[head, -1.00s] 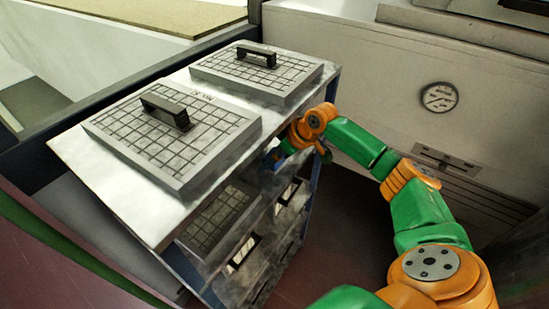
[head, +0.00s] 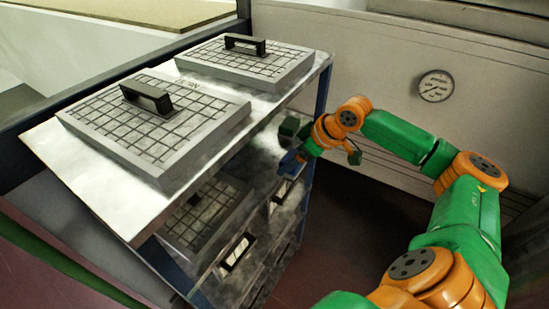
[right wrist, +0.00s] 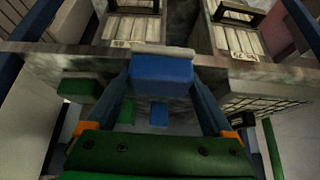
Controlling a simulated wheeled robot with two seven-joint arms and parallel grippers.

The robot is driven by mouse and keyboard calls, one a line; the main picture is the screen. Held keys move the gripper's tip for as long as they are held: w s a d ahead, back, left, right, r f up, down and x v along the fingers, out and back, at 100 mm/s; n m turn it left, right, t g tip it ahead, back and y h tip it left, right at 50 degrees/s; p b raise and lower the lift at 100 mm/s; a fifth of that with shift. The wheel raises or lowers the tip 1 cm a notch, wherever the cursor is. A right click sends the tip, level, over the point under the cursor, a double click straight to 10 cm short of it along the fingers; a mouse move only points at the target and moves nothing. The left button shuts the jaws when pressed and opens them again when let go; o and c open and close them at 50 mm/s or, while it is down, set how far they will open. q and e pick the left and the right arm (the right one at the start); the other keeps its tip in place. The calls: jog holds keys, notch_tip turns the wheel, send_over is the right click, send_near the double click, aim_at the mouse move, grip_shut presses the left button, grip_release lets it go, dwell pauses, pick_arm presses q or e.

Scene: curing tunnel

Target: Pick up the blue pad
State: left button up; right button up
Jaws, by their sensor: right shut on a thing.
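The blue pad (right wrist: 162,76) is between the two fingertips of my right gripper (right wrist: 163,80) in the right wrist view, and the gripper is shut on it. A pale strip lies along the pad's far edge. In the head view, my right gripper (head: 290,160) is just off the open right side of the rack, below its top shelf; a small blue patch shows there, and I cannot tell pad from finger. My left gripper is not in view.
The rack's top shelf (head: 90,190) carries two grey gridded blocks (head: 150,125) (head: 245,68) with black handles. Another gridded block (head: 205,210) sits on a lower shelf. A wall with a round gauge (head: 436,86) stands behind my arm. Dark floor lies open right of the rack.

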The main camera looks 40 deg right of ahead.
jog(key=s+d+b, duration=0.4)
jog(key=s+b, duration=0.1)
jog(key=s, duration=0.4)
jog(key=shift+s+b, duration=0.4)
